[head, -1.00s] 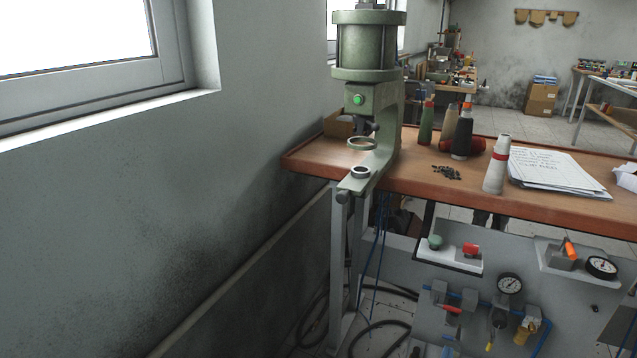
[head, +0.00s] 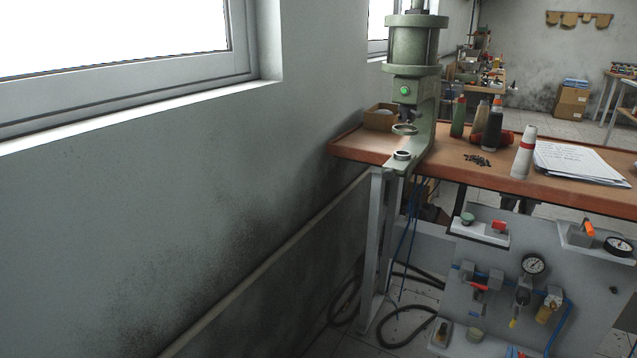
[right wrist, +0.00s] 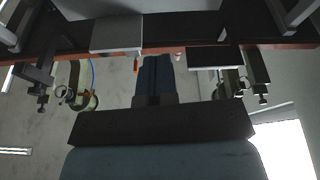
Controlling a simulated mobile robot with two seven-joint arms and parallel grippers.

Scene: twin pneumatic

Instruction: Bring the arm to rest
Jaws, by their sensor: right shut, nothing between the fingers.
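My right gripper (right wrist: 156,60) shows in the right wrist view, its two dark fingers together with nothing between them. It is apart from the bench, whose wooden edge (right wrist: 180,48) crosses the top of that view. Neither gripper shows in the head view. My left gripper is not in view in either frame.
A green press (head: 413,85) stands on the wooden bench (head: 508,183) in the head view. Thread cones, papers (head: 575,163) and small dark parts (head: 478,159) lie there. A valve and gauge panel (head: 500,262) hangs below. A wall (head: 150,220) fills the left.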

